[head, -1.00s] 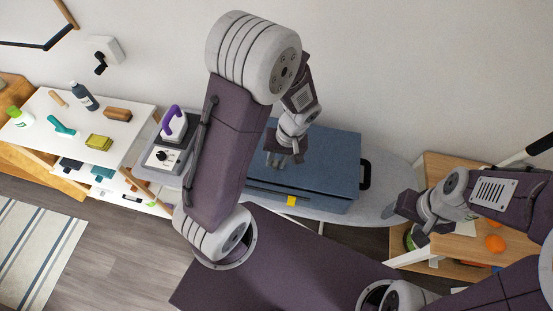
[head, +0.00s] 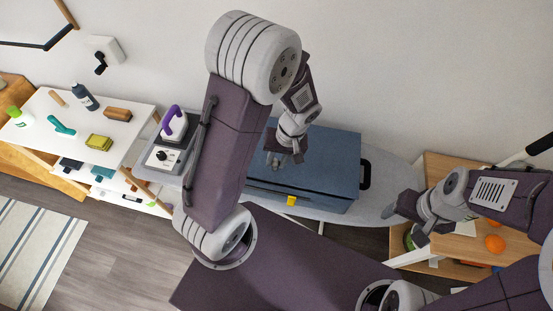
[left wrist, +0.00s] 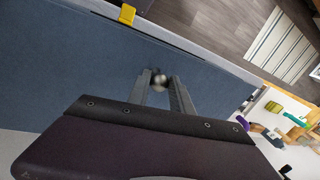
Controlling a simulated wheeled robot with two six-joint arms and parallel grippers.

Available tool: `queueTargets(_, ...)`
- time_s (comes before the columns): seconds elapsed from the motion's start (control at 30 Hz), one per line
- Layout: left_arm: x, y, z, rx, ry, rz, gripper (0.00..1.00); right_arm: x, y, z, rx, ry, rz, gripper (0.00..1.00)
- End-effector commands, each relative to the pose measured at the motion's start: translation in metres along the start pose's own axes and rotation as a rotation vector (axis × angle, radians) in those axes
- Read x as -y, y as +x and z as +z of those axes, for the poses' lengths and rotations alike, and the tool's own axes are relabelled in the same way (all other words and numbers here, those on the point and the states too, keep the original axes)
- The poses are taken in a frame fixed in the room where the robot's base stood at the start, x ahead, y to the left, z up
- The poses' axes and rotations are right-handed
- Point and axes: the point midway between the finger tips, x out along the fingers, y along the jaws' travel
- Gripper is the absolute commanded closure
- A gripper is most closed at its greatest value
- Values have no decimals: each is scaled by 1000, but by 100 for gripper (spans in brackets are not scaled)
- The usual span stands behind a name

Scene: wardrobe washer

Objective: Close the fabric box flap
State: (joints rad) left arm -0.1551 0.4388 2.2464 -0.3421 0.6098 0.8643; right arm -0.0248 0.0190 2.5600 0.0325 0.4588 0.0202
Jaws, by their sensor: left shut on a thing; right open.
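The blue fabric box (head: 330,165) lies on a grey board in the middle of the head view, with its flat blue top, which I take for the flap, facing up. A yellow tab (head: 291,200) is on its front edge and also shows in the left wrist view (left wrist: 127,14). My left gripper (head: 284,158) is over the box top. In the left wrist view its fingers (left wrist: 160,82) are closed around a small round metallic knob against the blue surface. My right gripper (head: 402,222) is open and empty, to the right of the box.
The box stands on a grey ironing board (head: 385,175). An iron (head: 174,125) with a purple handle is at its left. A white shelf (head: 60,130) with bottles and brushes stands further left. A wooden shelf (head: 440,165) with an orange (head: 494,243) is at the right.

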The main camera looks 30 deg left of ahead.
Motion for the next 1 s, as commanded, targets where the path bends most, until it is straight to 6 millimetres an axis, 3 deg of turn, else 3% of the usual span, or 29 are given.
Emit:
queueTargets(0.27, -2, 2, -2, -6, 0, 5, 100, 0, 3, 0, 0, 0, 0, 31)
queueTargets(0.47, -7, 26, -2, -5, 0, 4, 100, 0, 26, 3, 0, 0, 0, 31)
queueTargets(0.6, -6, 19, -1, -3, 0, 3, 100, 0, 19, 2, 0, 0, 0, 31)
queueTargets(0.63, -5, 19, -1, -3, 0, 3, 68, 0, 19, 2, 0, 0, 0, 31)
queueTargets(0.7, -5, 19, -1, -2, 0, 2, 52, 0, 18, 2, 0, 0, 0, 31)
queueTargets(1.0, -5, 18, 0, -2, 0, 1, 52, 0, 18, 2, 0, 0, 0, 31)
